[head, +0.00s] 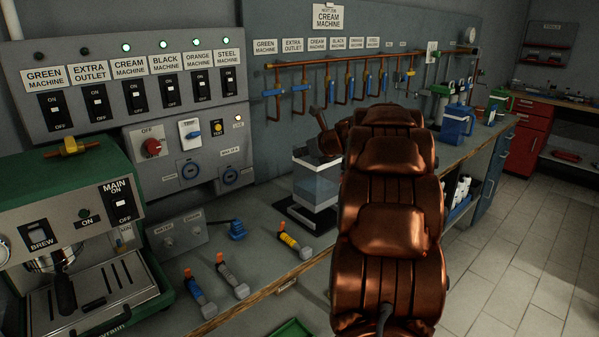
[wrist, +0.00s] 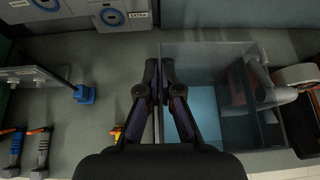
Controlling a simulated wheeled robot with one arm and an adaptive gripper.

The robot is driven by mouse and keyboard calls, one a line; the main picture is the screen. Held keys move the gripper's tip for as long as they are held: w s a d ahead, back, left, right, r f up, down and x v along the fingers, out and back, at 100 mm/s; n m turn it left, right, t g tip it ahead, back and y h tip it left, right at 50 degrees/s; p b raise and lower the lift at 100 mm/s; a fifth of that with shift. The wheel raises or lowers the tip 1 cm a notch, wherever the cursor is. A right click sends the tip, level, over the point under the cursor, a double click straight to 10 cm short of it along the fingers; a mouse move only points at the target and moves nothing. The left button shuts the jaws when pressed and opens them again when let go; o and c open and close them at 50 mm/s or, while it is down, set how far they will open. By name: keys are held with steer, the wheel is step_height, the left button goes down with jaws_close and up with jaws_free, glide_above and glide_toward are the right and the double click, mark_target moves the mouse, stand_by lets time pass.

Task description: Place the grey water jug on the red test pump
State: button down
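A clear, grey-tinted box-shaped container (head: 315,183) with a bluish lower part stands upright on a black base on the bench. It may be the grey water jug, but I cannot be sure. In the wrist view, the container (wrist: 205,58) lies right of my fingers. My gripper (head: 330,138) is over its top in the head view. In the wrist view, my gripper's (wrist: 159,68) fingertips are close together at its left edge; whether they pinch its wall is unclear. A grey cone-shaped part (wrist: 287,94) and red-edged object (wrist: 298,78), possibly the test pump, show at right.
My copper arm hides much of the bench. Several lever valves (head: 289,240) lie at the bench front, near a blue plug (head: 237,229). A coffee machine (head: 75,235) stands left. A blue jug (head: 457,125) and green jug (head: 499,101) stand right. Switch panels line the back wall.

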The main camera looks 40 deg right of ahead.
mark_target(301, 165)
steer(key=shift+f, duration=2.15)
steer(key=shift+b, duration=0.3)
steer(key=c, duration=1.3)
jaws_free()
steer(key=shift+f, duration=0.15)
steer(key=shift+s, duration=0.15)
steer(key=v, duration=1.2)
steer(key=shift+a, duration=0.1)
